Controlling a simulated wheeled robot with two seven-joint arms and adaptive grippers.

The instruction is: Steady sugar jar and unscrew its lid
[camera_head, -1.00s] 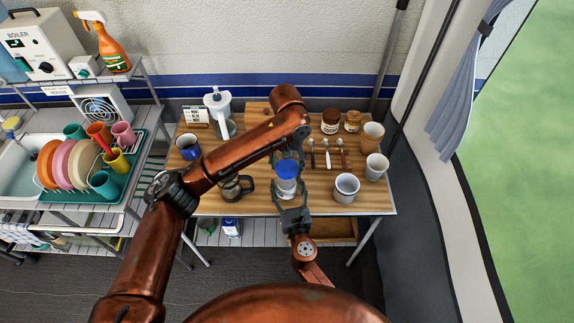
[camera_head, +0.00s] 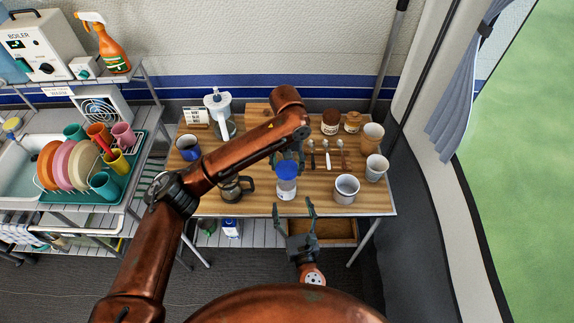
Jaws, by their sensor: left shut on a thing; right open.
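The sugar jar (camera_head: 286,190) stands upright near the front middle of the wooden table, with a pale body and a label. Its blue lid (camera_head: 287,171) sits at the top of the jar; whether it is loosened cannot be told. My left gripper (camera_head: 288,163) reaches in from behind the jar and is shut on the lid, its fingers at the lid's sides and partly hidden. My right gripper (camera_head: 294,208) is open and empty, pointing toward the jar from the table's front edge, apart from it.
A glass pot (camera_head: 233,188) stands left of the jar, and a white-grey cup (camera_head: 346,188) stands to its right. Several spoons (camera_head: 327,155) lie behind. A blue mug (camera_head: 188,147), brown jar (camera_head: 330,121) and more cups stand around. My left arm crosses over the table.

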